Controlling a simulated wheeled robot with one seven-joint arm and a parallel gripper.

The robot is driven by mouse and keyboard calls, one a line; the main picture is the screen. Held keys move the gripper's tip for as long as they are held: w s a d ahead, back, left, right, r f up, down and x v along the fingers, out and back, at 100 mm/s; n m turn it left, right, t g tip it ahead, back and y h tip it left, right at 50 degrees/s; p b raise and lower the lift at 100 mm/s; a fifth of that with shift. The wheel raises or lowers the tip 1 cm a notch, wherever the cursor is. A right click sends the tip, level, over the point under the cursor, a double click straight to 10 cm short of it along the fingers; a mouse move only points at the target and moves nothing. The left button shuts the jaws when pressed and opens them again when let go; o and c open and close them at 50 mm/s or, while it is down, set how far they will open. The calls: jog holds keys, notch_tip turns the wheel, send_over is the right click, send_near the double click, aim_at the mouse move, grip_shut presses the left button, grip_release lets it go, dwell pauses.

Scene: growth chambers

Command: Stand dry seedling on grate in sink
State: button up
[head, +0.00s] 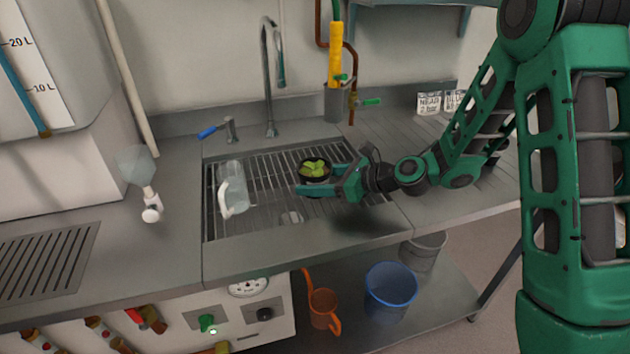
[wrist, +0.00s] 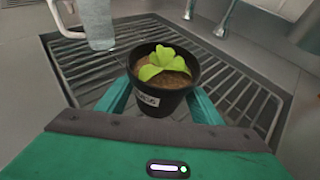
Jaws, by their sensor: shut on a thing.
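The seedling (head: 314,168) is a small plant with light green leaves in a black pot with a white label. In the wrist view the seedling (wrist: 163,75) stands upright with brown, dry-looking soil around its leaves. My gripper (head: 322,180) is shut on the pot, one finger on each side. The grate (head: 262,170) of dark bars lies in the sink, below the pot. The grate (wrist: 75,60) also shows around the pot in the wrist view. I cannot tell whether the pot's base touches the bars, as its underside is hidden.
The grate's right part is partly under my arm.

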jog(key=o, duration=1.2)
jog(key=shift+f, duration=0.1)
jog(key=shift+d+r, duration=0.25)
jog(key=v, duration=1.1)
jog(key=shift+s+d, duration=0.2)
jog(key=shift+s, duration=0.05)
